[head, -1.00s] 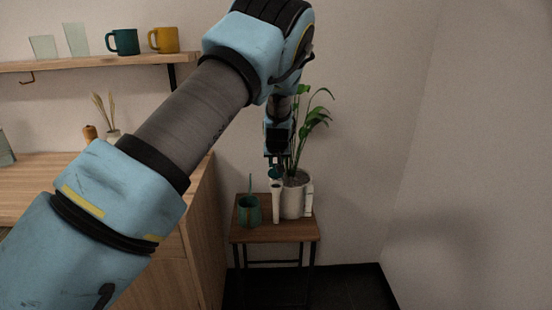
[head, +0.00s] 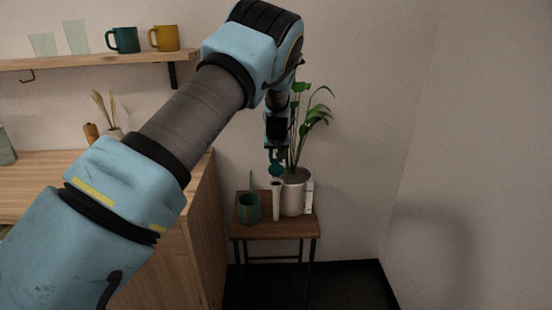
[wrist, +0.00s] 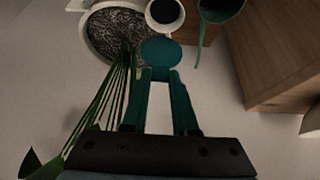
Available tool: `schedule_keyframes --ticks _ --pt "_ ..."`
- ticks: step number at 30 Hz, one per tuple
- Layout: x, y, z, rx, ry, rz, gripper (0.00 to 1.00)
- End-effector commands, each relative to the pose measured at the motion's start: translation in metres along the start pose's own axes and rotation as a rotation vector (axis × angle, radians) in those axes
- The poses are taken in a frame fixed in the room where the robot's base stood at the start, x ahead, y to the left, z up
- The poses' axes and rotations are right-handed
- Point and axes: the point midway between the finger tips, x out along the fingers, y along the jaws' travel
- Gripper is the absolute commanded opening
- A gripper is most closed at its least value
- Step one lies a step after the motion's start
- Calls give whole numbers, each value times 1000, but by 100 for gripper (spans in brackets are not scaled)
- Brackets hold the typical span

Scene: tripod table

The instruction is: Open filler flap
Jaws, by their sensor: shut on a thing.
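The filler tube is a white upright tube (head: 277,203) in front of the white plant pot (head: 293,197). Its dark open mouth (wrist: 165,12) shows at the top of the wrist view. The filler flap is a round teal disc (head: 276,170), seen face-on just above the tube's top. It also shows in the wrist view (wrist: 160,50), beside the tube mouth and clear of the opening. I cannot tell whether it touches the rim. My gripper (head: 276,155) points down from above and is shut on the flap; its two teal fingers (wrist: 159,75) reach the disc's near edge.
Pot and tube stand on a small wooden table (head: 285,228). A teal mug-like vessel (head: 249,208) with a thin upright stem stands left of the tube. Plant leaves (head: 314,115) rise close behind my gripper. A wooden cabinet (head: 195,235) is left; the floor right is clear.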

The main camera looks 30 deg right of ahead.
Motion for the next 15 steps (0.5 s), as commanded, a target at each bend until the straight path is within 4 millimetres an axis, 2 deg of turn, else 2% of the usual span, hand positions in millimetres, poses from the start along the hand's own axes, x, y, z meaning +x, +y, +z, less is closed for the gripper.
schedule_keyframes --ticks 1,9,15 --pt "2 -1 0 0 1 -2 28" --pt "1 -1 0 0 1 -1 57" --pt "0 0 0 0 1 0 57"
